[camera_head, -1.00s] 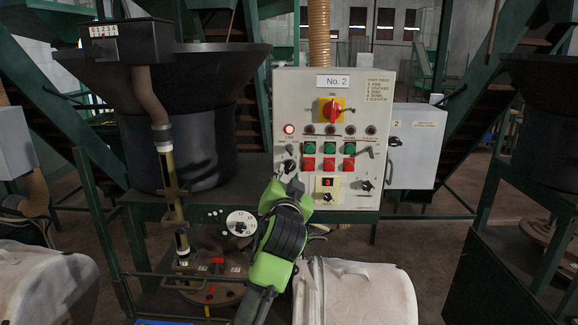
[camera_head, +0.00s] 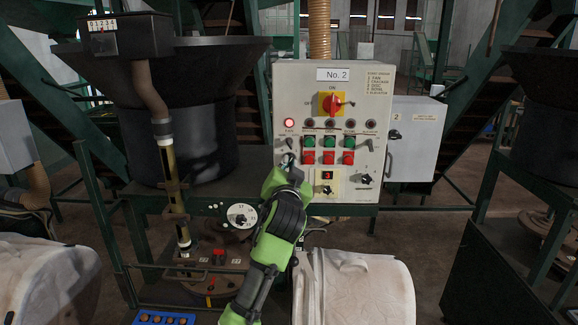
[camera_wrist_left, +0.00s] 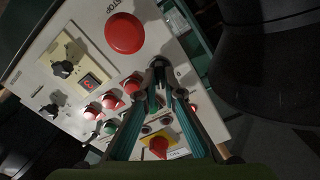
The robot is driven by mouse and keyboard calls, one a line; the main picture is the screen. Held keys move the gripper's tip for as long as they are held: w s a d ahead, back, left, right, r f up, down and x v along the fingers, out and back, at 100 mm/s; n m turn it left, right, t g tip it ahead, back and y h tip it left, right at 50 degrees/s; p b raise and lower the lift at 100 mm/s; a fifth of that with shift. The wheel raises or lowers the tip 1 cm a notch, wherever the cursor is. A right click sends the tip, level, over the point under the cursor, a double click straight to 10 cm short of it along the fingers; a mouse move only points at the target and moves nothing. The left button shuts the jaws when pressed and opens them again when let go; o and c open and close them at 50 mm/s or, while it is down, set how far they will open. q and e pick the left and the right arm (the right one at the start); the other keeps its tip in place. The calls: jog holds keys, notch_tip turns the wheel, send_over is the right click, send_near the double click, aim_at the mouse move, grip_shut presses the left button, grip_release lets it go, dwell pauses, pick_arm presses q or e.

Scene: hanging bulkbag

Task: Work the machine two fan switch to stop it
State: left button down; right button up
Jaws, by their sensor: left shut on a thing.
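The machine two control panel (camera_head: 327,74) is a pale box marked "No. 2". Its red lamp (camera_head: 289,123) at the left, in the fan column, is lit. Below that lamp is the dark fan switch (camera_head: 287,158), partly hidden by my gripper. My left gripper (camera_head: 287,166) is at the panel's lower left. In the left wrist view, its fingertips (camera_wrist_left: 160,88) are closed about the black switch knob (camera_wrist_left: 158,64). The knob's exact angle cannot be told. My right gripper is not in view.
A large red STOP button (camera_wrist_left: 125,33) sits close to the switch in the left wrist view. Green and red buttons (camera_head: 328,158) and a red-and-yellow main switch (camera_head: 332,104) are on the panel. A white bag (camera_head: 360,285) stands below; a black hopper (camera_head: 200,110) is left.

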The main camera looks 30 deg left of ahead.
aim_at(289, 124)
pick_arm(q)
jog(key=n+b, duration=0.4)
jog(key=n, duration=0.7)
jog(key=shift+n, duration=0.4)
dwell(0.6)
jog(key=c, duration=2.2)
grip_release()
jog(key=shift+o, duration=0.2)
notch_tip(289, 124, up, 10)
jog(key=shift+r, duration=0.1)
